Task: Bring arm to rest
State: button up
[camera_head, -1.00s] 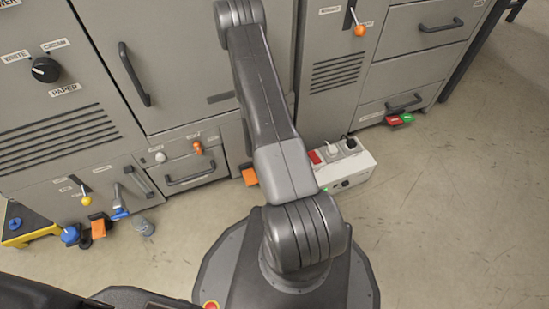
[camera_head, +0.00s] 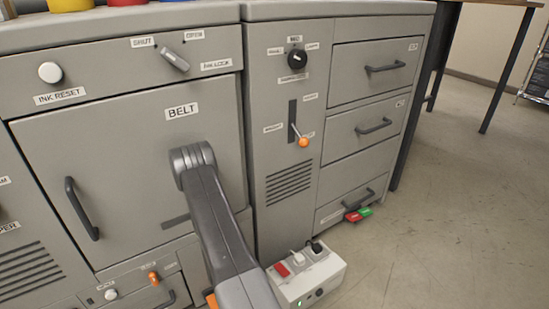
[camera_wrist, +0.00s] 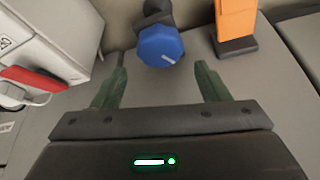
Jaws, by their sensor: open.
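My arm rises from the bottom of the head view and bends in front of the BELT door (camera_head: 135,150). My gripper is outside the head view. In the wrist view my gripper (camera_wrist: 160,88) shows two green fingers spread wide apart with nothing held between them. A blue knob (camera_wrist: 160,46) on a dark stem is beyond the fingertips. An orange block with a dark base (camera_wrist: 236,25) is to the right of the knob. I cannot tell how far these are from the fingers.
A white power box (camera_head: 318,277) with a red switch stands on the floor by the cabinet. Drawers (camera_head: 372,70) are closed at the right. A lever with an orange knob (camera_head: 302,142) sticks out from the panel. Open floor (camera_head: 440,230) lies to the right.

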jog(key=b+x, duration=0.2)
jog(key=x, duration=0.5)
jog(key=shift+r, duration=0.1)
jog(key=p+v, duration=0.5)
jog(key=v, duration=0.9)
jog(key=b+x, duration=0.5)
jog(key=x, duration=0.9)
jog(key=shift+f, duration=0.25)
jog(key=shift+d+r+n+p, duration=0.1)
jog(key=shift+r+n+p, duration=0.25)
jog(key=shift+n, duration=0.15)
jog(key=shift+n+g+y+p, duration=0.5)
jog(key=shift+n+y+p, duration=0.5)
jog(key=shift+n, duration=1)
jog(key=shift+w+d+n+g+y+p, duration=0.1)
jog(key=shift+n+g+y+p, duration=0.35)
jog(key=shift+n+p, duration=1)
jog(key=shift+w+d+n+g+y+p, duration=0.15)
jog(key=shift+n+g+p, duration=0.6)
jog(key=shift+n, duration=1.4)
jog(key=p+v, duration=0.2)
jog(key=v, duration=0.6)
jog(key=shift+r, duration=0.3)
